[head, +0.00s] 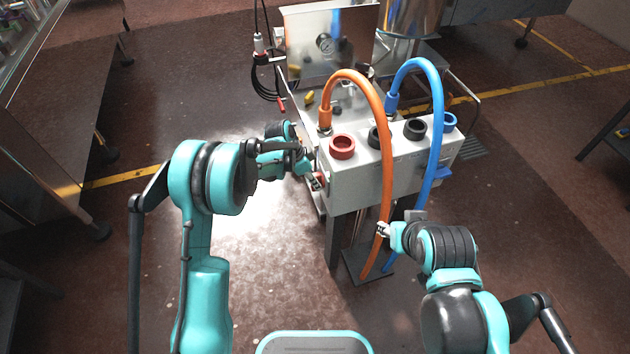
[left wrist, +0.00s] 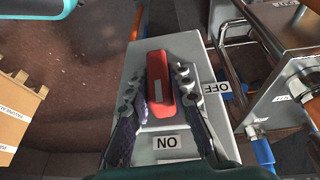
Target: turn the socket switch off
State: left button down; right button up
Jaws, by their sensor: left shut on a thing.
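The red switch handle (left wrist: 161,90) is on the end face of the grey socket box (head: 352,185). In the left wrist view it lies lengthwise up the picture, its lower end towards the ON label (left wrist: 166,142). The OFF label (left wrist: 217,88) is on the right side. My left gripper (left wrist: 158,84) has a finger on each side of the handle and is shut on it. In the head view the left gripper (head: 314,178) is at the box's left end, mostly covering the switch. My right gripper (head: 384,230) is beside the orange hose; its finger opening is unclear.
An orange hose (head: 386,150) and a blue hose (head: 437,130) arch from the box down to the floor in front. Red and black round sockets line the box top.

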pick_arm(q)
jog(key=g, duration=0.2)
jog(key=shift+w+f+n+g+h, duration=0.1)
jog(key=shift+w+n+g+h, duration=0.05)
jog(key=shift+n+g+h, duration=0.2)
jog(key=shift+n+g+h+b, duration=0.25)
jog(key=shift+g+h+b, duration=0.4)
jog(key=shift+g, duration=0.8)
jog(key=c, duration=1.4)
grip_release()
jog(key=shift+o, duration=0.2)
jog(key=shift+a, duration=0.1)
jog(key=v, duration=1.2)
jog(key=shift+w, duration=0.1)
